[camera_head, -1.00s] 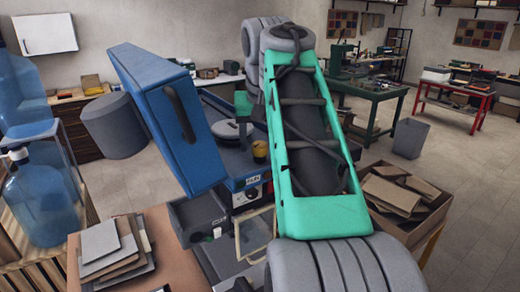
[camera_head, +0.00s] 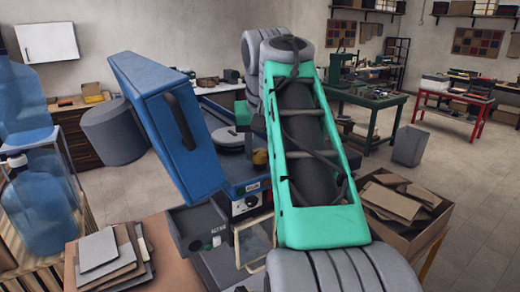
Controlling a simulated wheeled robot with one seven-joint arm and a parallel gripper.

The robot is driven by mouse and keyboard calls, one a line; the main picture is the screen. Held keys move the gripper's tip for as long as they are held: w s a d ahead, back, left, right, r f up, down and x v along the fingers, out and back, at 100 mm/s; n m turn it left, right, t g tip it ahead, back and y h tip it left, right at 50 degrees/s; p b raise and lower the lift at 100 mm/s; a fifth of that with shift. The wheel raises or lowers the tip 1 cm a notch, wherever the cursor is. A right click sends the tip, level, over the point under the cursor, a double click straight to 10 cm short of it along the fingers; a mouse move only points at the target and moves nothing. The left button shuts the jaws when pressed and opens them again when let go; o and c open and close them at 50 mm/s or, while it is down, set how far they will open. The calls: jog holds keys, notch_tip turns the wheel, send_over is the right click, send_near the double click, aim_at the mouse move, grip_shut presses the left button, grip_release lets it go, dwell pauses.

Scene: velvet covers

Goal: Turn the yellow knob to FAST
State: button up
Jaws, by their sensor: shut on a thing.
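A small yellow part (camera_head: 260,158), which looks like the yellow knob, shows on the blue machine (camera_head: 228,171) just left of my green arm link. Its pointer and any FAST mark are too small to read. A label plate (camera_head: 252,187) and a pale panel with a dark round dial (camera_head: 246,204) sit below it on the machine's front. My arm crosses the picture in front of the machine and covers its right part. My gripper is hidden behind the arm, so its contact with the knob cannot be seen.
A big blue cover with a black handle (camera_head: 180,120) stands raised and tilted left of the arm. Grey trays (camera_head: 198,228) sit below. Large bottles (camera_head: 40,210) and stacked sheets (camera_head: 100,248) are at left, a cardboard box (camera_head: 412,235) at right.

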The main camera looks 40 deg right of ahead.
jog(key=shift+f+b, duration=0.15)
jog(key=shift+b, duration=0.3)
grip_shut()
jog(key=shift+f+m+b, duration=0.2)
jog(key=shift+m+b, duration=0.1)
jog(key=shift+b, duration=0.9)
jog(key=m+b, duration=0.1)
jog(key=b, duration=0.3)
jog(key=shift+w+h, duration=0.1)
jog(key=shift+h, duration=0.2)
jog(key=shift+a+r+m+g+h+b, duration=0.1)
jog(key=shift+r+m+g+h+b, duration=0.1)
jog(key=shift+m+b, duration=0.3)
jog(key=shift+r+m+g+h+b, duration=0.1)
jog(key=shift+m+g+b, duration=0.15)
jog(key=shift+m, duration=0.45)
jog(key=shift+r+m+g+h, duration=0.1)
jog(key=shift+m+g+h, duration=0.35)
jog(key=shift+m, duration=1.05)
jog(key=o, duration=1.2)
grip_release()
jog(key=shift+o, duration=0.2)
